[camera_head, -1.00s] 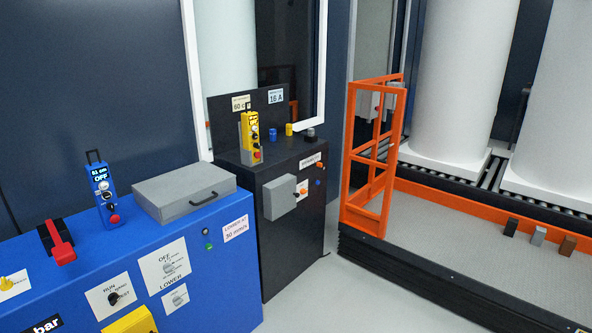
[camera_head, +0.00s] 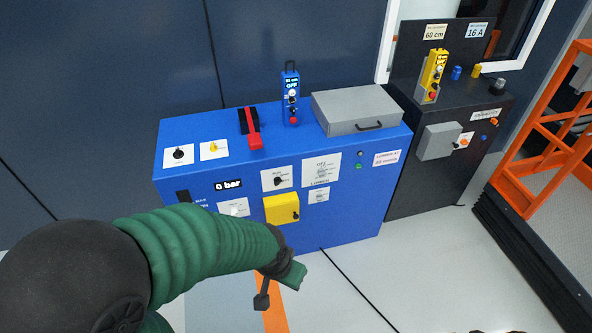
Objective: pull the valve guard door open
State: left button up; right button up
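A yellow door (camera_head: 281,208) with a small black knob at its lower right is on the front of the blue cabinet (camera_head: 345,225). It looks shut and is most likely the valve guard door. My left arm comes in from the left in a green ribbed sleeve. My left gripper (camera_head: 266,290), small and dark, is below and in front of the yellow door, apart from it. Its fingers are partly hidden by the sleeve, so its opening is unclear. Only small dark bits show at the bottom right edge; I cannot tell whether they are my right gripper.
The blue cabinet's top carries a red lever (camera_head: 253,130), a blue pendant (camera_head: 291,95) and a grey lidded box (camera_head: 356,108). A black cabinet (camera_head: 420,185) with a grey box stands right. An orange railing (camera_head: 545,125) is at far right. The floor in front is clear.

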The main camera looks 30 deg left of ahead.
aim_at(287, 212)
jog(key=u, duration=1)
jog(key=i+l+z, duration=0.15)
jog(key=i+l, duration=0.7)
jog(key=i+j, duration=0.05)
jog(key=i, duration=0.05)
